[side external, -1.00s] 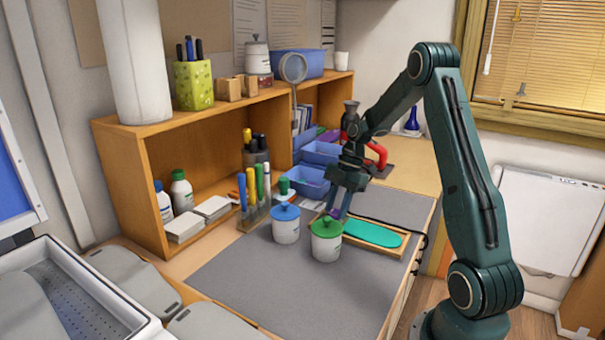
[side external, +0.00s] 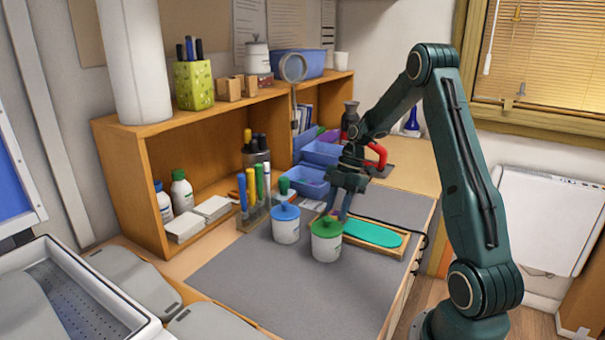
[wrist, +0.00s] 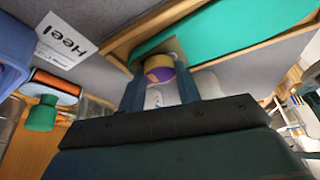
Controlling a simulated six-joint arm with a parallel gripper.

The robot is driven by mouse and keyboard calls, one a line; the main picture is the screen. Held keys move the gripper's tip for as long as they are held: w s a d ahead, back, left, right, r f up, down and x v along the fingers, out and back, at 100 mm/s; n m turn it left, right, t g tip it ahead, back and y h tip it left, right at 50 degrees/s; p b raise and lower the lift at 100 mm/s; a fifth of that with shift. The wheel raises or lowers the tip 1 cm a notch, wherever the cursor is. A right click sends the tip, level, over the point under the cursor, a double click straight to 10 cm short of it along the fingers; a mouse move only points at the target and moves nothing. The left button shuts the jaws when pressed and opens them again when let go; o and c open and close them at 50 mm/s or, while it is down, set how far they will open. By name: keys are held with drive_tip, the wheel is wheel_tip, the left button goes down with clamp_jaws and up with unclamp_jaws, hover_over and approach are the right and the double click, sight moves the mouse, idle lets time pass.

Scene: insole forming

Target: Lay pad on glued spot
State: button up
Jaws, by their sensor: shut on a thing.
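The teal insole (side external: 373,233) lies in a shallow wooden tray (side external: 404,247) on the grey mat. It also shows at the top of the wrist view (wrist: 225,30). My gripper (side external: 339,213) points down at the insole's left end, behind the green-lidded jar. In the wrist view, its two fingers (wrist: 158,80) are shut on a small purple and yellow piece (wrist: 158,74), probably the pad. The piece is at the insole's near end, with a brownish patch beside it. I cannot tell whether the piece touches the insole or where the glue is.
A green-lidded jar (side external: 326,241) and a blue-lidded jar (side external: 286,224) stand close in front of the gripper. A card reading "Heel" (wrist: 62,42) lies beside the tray. Blue bins (side external: 305,182) and a pen holder (side external: 255,210) stand behind. The mat's front is clear.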

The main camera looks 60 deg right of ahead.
drive_tip(key=o, duration=1.4)
drive_tip(key=shift+o, duration=0.2)
drive_tip(key=shift+r, duration=4)
